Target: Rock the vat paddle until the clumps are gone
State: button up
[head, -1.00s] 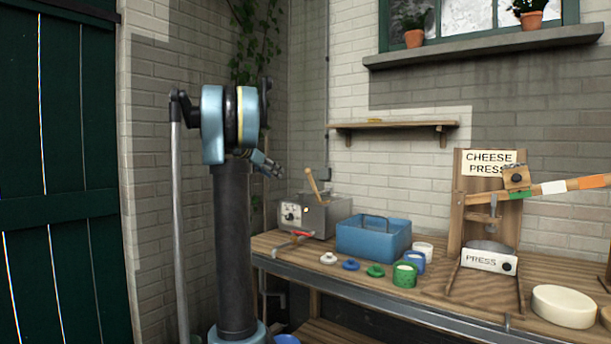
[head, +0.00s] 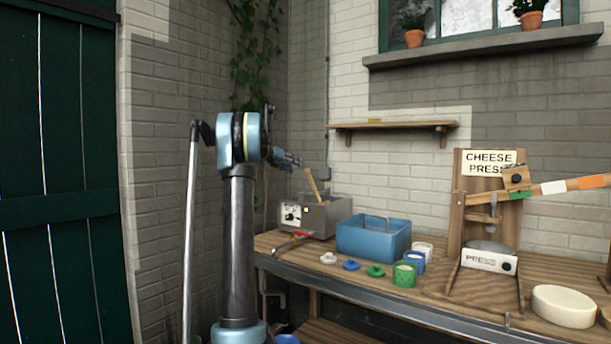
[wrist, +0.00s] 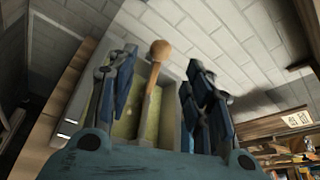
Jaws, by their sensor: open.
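The vat (head: 322,213) is a grey metal box with a dial on its front, at the back left of the bench. Its wooden paddle (head: 313,184) sticks up from it, leaning to the left at the top. In the wrist view the paddle (wrist: 154,72) has a rounded knob and stands between my open fingers, beyond them. Yellowish contents (wrist: 128,118) show inside the vat; I cannot make out clumps. My gripper (head: 299,163) is open and empty, just left of the paddle's top and apart from it.
A red-handled tap (head: 300,235) juts from the vat's front. A blue bin (head: 372,238) stands to the right, with small lids and cups (head: 404,273) before it. The cheese press (head: 488,215) and a cheese wheel (head: 563,306) are farther right. A shelf (head: 393,124) hangs above.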

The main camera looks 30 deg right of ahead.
aim_at(307, 171)
jog(key=x, duration=1)
jog(key=shift+d, duration=0.2)
